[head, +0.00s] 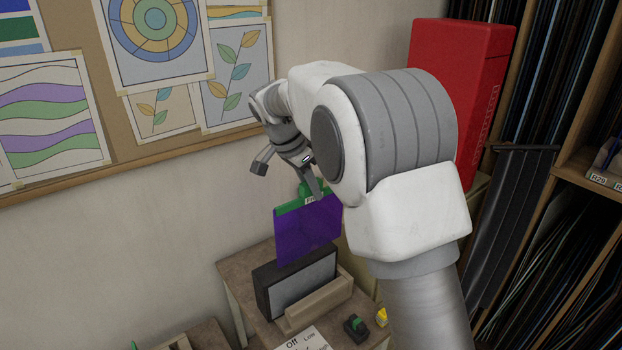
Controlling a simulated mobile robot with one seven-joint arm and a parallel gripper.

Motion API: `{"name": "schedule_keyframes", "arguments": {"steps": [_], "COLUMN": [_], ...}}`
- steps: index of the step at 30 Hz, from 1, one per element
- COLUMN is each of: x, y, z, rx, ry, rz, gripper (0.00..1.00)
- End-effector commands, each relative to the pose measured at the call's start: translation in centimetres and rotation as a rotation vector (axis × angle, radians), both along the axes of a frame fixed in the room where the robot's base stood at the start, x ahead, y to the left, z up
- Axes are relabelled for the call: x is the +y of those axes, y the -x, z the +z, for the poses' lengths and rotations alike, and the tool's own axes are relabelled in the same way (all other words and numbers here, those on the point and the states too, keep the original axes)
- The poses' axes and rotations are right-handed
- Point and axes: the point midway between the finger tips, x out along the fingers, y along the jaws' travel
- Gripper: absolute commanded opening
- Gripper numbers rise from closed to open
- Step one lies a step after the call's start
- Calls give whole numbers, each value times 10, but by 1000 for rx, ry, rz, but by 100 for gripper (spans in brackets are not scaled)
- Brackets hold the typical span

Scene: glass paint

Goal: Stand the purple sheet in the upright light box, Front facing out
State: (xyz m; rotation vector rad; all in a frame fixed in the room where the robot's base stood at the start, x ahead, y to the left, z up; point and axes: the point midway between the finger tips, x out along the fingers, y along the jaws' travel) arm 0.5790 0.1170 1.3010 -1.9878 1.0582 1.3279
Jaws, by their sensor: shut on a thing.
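The purple sheet (304,235) hangs upright in the middle of the head view, with a green strip along its top edge and a small pale label whose lettering is too small to read surely. My gripper (315,189) is shut on the top of the sheet at the green strip; the arm partly hides the jaws and the sheet's right side. The upright light box (303,286) stands on a small table below, with a dark casing, a pale grey panel and a wooden ledge in front. The sheet's lower edge is just above or behind the box's top; I cannot tell the depth.
A printed card (304,340) and a small dark object with a green top (356,326) lie at the table's front. A yellow item (381,316) is beside them. A red box (458,95) and a rack of sheets (560,260) bound the right; a pinboard (85,40) hangs left.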

Motion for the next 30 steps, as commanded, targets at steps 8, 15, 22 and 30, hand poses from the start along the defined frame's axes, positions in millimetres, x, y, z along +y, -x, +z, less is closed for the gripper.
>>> {"name": "schedule_keyframes", "arguments": {"steps": [8,15,22,30], "x": [0,0,-1,0], "y": [0,0,0,0], "z": [-41,-72,-102,-136], "rx": [-1,-2,-1,-2], "ry": [-1,0,-1,0], "rz": [-1,1,-1,0], "gripper": [0,0,0,0]}}
